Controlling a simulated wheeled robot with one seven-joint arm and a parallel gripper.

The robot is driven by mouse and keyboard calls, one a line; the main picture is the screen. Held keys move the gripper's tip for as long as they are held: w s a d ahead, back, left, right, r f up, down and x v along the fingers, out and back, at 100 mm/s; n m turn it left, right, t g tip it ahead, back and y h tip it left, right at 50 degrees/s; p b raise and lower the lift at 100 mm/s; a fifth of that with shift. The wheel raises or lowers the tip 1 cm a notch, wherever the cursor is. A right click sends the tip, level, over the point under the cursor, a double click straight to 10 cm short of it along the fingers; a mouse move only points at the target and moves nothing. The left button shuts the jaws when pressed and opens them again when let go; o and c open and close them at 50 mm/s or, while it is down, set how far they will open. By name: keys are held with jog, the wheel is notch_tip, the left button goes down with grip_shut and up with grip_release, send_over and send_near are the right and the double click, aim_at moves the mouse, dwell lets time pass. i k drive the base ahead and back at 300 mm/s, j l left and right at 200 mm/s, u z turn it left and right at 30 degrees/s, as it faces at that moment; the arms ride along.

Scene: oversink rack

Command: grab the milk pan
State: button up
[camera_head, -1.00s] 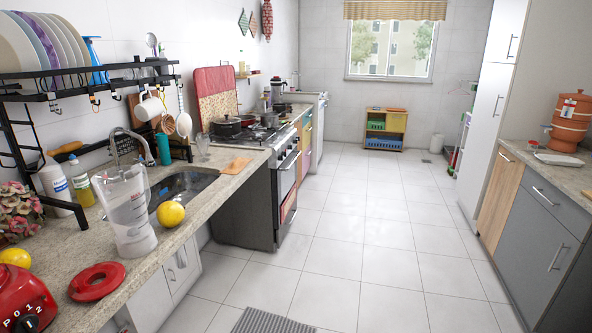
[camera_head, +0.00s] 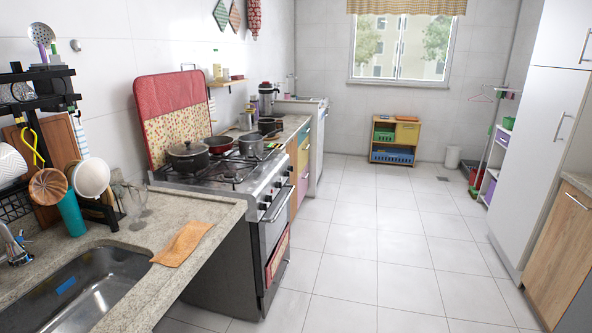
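Several pans stand on the stove (camera_head: 215,178). A dark lidded pot (camera_head: 188,158) is at the front left of the stove top. My gripper is not in view.
The sink (camera_head: 75,290) and counter are at the near left, with an orange cloth (camera_head: 183,243) and clear glasses (camera_head: 135,205) near the counter's edge. A rack with hanging utensils stands at left. The tiled floor (camera_head: 365,235) right of the stove is clear.

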aim_at(266, 126)
jog(key=i, duration=1.95)
jog(key=i+u, duration=0.1)
jog(key=i, duration=0.55)
jog(key=i+l+u, duration=0.1)
jog(key=i, duration=0.5)
jog(key=i+l, duration=0.15)
jog(key=i, duration=0.5)
jog(key=i+l+u, duration=0.1)
jog(key=i+u, duration=0.25)
jog(key=i, duration=0.05)
